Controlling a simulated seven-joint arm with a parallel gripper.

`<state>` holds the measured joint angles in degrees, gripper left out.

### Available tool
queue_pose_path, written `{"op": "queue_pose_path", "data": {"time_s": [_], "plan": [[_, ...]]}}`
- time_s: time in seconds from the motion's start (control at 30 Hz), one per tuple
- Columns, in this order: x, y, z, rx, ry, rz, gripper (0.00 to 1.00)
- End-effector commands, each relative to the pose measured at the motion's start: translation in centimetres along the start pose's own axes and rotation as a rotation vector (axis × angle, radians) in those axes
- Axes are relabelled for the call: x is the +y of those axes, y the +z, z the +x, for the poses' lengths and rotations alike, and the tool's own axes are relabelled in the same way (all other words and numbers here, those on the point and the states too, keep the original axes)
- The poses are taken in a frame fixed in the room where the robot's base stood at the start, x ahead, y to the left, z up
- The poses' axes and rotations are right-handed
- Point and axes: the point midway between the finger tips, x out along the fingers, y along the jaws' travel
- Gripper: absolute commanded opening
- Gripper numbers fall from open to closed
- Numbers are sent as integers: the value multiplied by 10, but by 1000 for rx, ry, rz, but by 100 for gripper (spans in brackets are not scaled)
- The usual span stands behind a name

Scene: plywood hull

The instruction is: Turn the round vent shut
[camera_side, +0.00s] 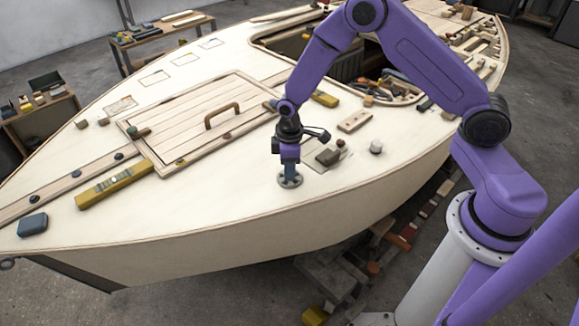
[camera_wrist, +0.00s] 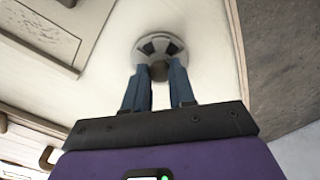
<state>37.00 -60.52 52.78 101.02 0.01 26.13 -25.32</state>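The round vent (camera_side: 290,180) is a small grey disc on the cream deck near the hull's right edge. In the wrist view the vent (camera_wrist: 160,44) shows dark wedge-shaped slots around its centre, and a small brown knob (camera_wrist: 158,71) on its near side. My gripper (camera_side: 290,174) points straight down over the vent, its tips at the disc. In the wrist view my gripper (camera_wrist: 159,72) has one blue-grey finger on each side of the knob. The knob about fills the gap; I cannot tell whether the fingers press on it.
A yellow level (camera_side: 115,185) lies further left. The deck in front of the vent is clear.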

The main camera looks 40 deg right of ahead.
Motion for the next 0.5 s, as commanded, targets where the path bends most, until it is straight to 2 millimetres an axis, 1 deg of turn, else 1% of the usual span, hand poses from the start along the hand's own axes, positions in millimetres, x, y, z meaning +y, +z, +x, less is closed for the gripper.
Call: {"op": "queue_pose_path", "data": {"time_s": [0.27, 0.5], "plan": [[-1, 0, 0, -2, -1, 22, 0], [-1, 0, 0, -3, -1, 137, 0]]}}
